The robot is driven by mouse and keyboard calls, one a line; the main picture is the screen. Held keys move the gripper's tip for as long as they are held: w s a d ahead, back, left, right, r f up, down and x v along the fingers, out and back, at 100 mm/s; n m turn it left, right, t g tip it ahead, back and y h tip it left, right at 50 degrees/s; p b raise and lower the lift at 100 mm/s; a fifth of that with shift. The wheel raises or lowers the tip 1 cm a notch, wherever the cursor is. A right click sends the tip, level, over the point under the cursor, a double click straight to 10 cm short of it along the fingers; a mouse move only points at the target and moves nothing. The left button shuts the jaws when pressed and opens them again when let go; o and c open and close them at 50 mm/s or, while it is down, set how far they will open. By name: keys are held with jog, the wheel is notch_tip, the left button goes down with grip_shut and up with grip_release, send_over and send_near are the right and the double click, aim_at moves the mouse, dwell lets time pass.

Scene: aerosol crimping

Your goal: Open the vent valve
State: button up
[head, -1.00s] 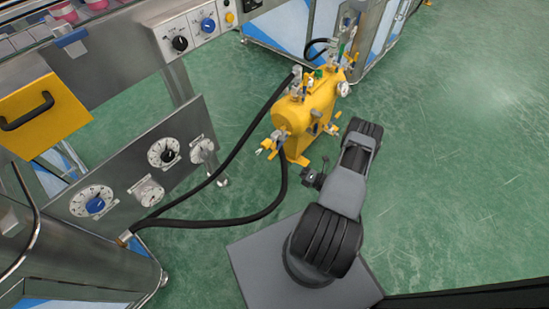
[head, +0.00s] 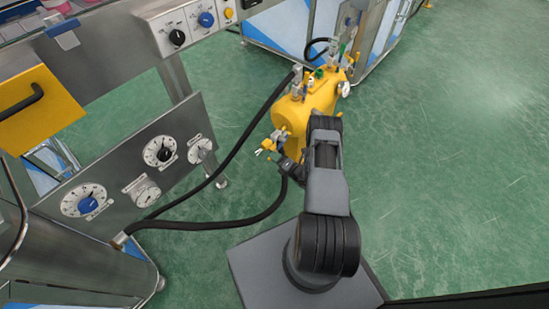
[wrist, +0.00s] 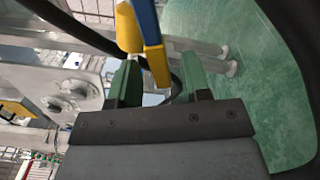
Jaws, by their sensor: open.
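The yellow vessel (head: 320,100) stands on the floor past my arm, with several fittings on top. A metal valve fitting (head: 279,136) sits at its near left end, with a small yellow part (head: 267,146) beside it. My gripper (wrist: 160,78) is near that end; my arm hides much of it and part of the vessel in the head view. In the wrist view, a blue and yellow lever (wrist: 150,40) reaches down between my two green fingers. The fingers are apart, with a gap on the right of the lever. No label shows which valve it belongs to.
Black hoses (head: 245,145) run from the vessel to the steel panel with dials (head: 150,165) on the left. A yellow drawer-like box (head: 35,105) with a black handle is at far left. Green floor (head: 450,170) on the right is clear.

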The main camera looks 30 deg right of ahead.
jog(key=shift+w+a, duration=0.25)
jog(key=shift+w, duration=0.2)
jog(key=shift+c, duration=0.2)
grip_shut()
